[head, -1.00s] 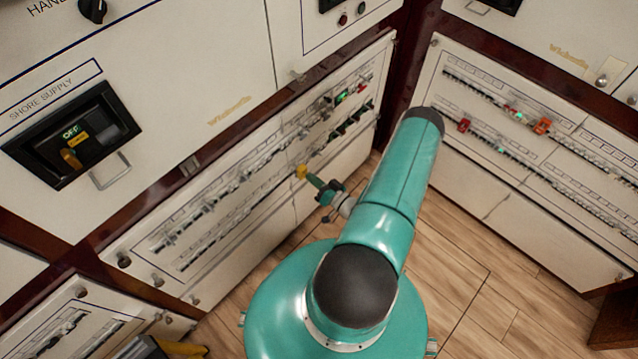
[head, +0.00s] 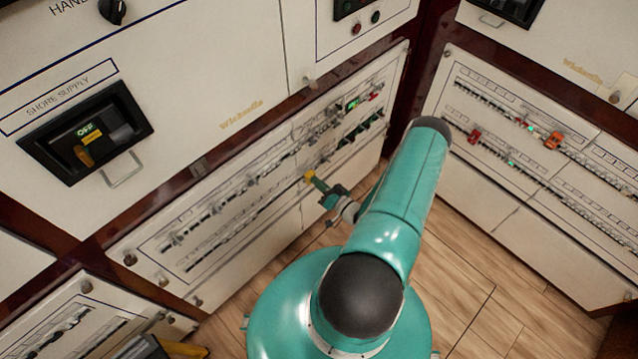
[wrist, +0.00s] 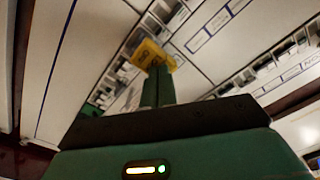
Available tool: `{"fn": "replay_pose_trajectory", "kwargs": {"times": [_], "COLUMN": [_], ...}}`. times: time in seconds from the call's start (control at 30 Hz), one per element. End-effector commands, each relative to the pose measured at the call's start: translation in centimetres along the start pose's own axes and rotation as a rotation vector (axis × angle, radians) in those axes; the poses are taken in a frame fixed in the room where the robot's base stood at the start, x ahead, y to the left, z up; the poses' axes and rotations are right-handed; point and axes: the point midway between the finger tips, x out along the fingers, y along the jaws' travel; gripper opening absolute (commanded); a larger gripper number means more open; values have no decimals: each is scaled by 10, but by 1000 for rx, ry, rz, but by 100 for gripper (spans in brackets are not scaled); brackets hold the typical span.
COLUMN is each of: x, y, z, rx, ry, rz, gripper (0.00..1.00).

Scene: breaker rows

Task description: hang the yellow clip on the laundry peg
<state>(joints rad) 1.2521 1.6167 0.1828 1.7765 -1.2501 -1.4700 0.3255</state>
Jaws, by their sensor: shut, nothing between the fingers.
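A yellow piece (head: 309,176), which looks like the yellow clip, is at the left breaker panel, right at the tips of my gripper (head: 319,185). In the wrist view the yellow clip (wrist: 150,54) shows dark marks and lies just past the fingertips, over a breaker row. My gripper's green fingers (wrist: 157,88) are shut together, with nothing between them. They appear to touch or nearly touch the clip; I cannot tell which. How the clip is held to the panel is hidden. I cannot make out which peg is the laundry peg.
The left panel (head: 285,220) has two breaker rows with a green light. The right panel (head: 525,200) carries a red piece (head: 474,137) and an orange piece (head: 552,141). A shore supply switch (head: 88,135) is above left. Wooden floor (head: 470,270) is clear at right.

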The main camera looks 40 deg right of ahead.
Motion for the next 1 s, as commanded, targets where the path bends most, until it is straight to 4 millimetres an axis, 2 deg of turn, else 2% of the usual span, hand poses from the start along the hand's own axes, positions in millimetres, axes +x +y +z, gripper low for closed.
{"fn": "replay_pose_trajectory", "kwargs": {"times": [0.13,0.4,0.67,0.77,1.0], "x": [0,-23,-35,-48,-100], "y": [0,0,0,1,1], "z": [-1,-1,0,0,0], "rx": [-1,-1,0,0,0], "ry": [1,1,0,1,1], "rz": [-1,0,-1,2,2], "gripper": [0,0,0,0,0]}}
